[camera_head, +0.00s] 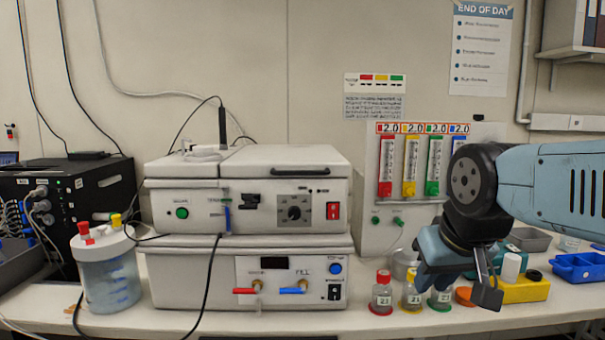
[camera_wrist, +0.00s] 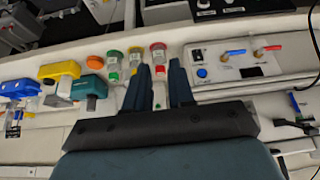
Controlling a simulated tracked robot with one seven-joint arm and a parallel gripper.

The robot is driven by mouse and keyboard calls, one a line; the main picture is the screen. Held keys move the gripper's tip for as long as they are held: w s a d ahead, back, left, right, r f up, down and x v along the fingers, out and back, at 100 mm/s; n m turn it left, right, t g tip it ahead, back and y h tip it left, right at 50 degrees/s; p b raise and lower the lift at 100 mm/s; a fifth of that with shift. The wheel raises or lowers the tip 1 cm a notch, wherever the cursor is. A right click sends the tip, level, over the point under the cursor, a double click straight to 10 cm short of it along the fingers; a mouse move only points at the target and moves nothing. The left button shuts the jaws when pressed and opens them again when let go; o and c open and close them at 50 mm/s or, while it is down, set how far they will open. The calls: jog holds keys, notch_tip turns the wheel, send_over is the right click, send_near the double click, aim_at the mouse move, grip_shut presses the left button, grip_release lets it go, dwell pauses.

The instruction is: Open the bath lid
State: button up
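The bath is a white stacked bench unit. Its upper part has a pale flat lid (camera_head: 285,157), which looks closed, above a front panel (camera_head: 290,205) with a dial and red switch. A smaller lid section (camera_head: 185,167) lies to its left with a probe and cable on it. The lower panel (camera_head: 290,278) has red and blue valves; it also shows in the wrist view (camera_wrist: 235,65). My gripper (camera_head: 456,288) is well right of the bath, pointing down near the bottles. In the wrist view its two fingers (camera_wrist: 158,75) are apart with nothing held.
Small bottles with red (camera_head: 381,292), yellow (camera_head: 411,294) and green caps stand right of the bath, close to my gripper. A yellow block (camera_head: 525,290) and blue tray (camera_head: 580,267) lie farther right. A jar (camera_head: 108,280) stands left, and a cable hangs across the bath's front.

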jog(key=shift+y, duration=0.5)
jog(key=m+y, duration=1.1)
jog(key=y, duration=0.3)
send_near(313, 173)
jog(key=x, duration=1.1)
jog(key=shift+w+a, duration=0.2)
jog(key=shift+a, duration=0.05)
jog(key=shift+h, duration=0.3)
grip_shut()
